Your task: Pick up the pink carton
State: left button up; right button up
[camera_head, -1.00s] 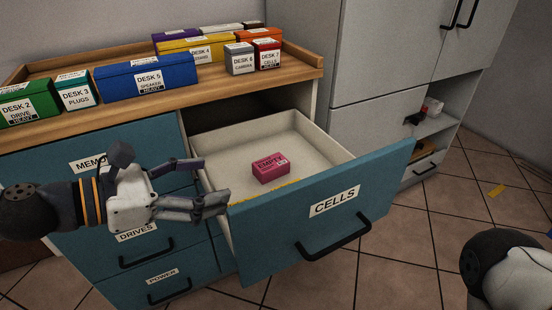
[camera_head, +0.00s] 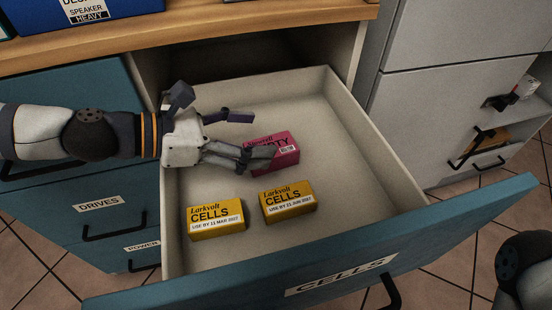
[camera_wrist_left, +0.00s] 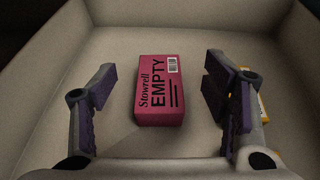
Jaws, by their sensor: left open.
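The pink carton (camera_head: 286,151), marked "EMPTY", lies in the open drawer labelled "CELLS". My left gripper (camera_head: 262,137) is open inside the drawer, with its fingers pointing at the carton and one finger overlapping its left part in the head view. In the left wrist view the carton (camera_wrist_left: 161,90) sits between the two spread fingers (camera_wrist_left: 160,95), a little ahead of them, with a gap on each side. No grip on it shows. My right arm shows only in part at the lower right of the head view, its gripper out of frame.
Two yellow cells boxes, one at left (camera_head: 215,218) and one at right (camera_head: 288,201), lie in the drawer's front part. The drawer walls (camera_head: 382,150) surround the gripper. A grey cabinet (camera_head: 440,100) stands to the right. The drawer's right side is clear.

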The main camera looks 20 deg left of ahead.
aim_at(283, 143)
pick_arm(q)
jog(key=f, duration=0.1)
jog(key=f+b, duration=0.1)
jog(key=f, duration=0.1)
jog(key=shift+w+d, duration=0.15)
jog(key=shift+w, duration=0.05)
jog(key=x, duration=0.2)
jog(key=b+x, duration=0.1)
jog(key=x, duration=0.2)
jog(key=r+b+x, duration=0.1)
jog(key=x, duration=0.1)
jog(key=shift+w+d+f, duration=0.1)
jog(key=shift+w+d, duration=0.05)
jog(key=shift+d, duration=0.15)
jog(key=c, duration=0.9)
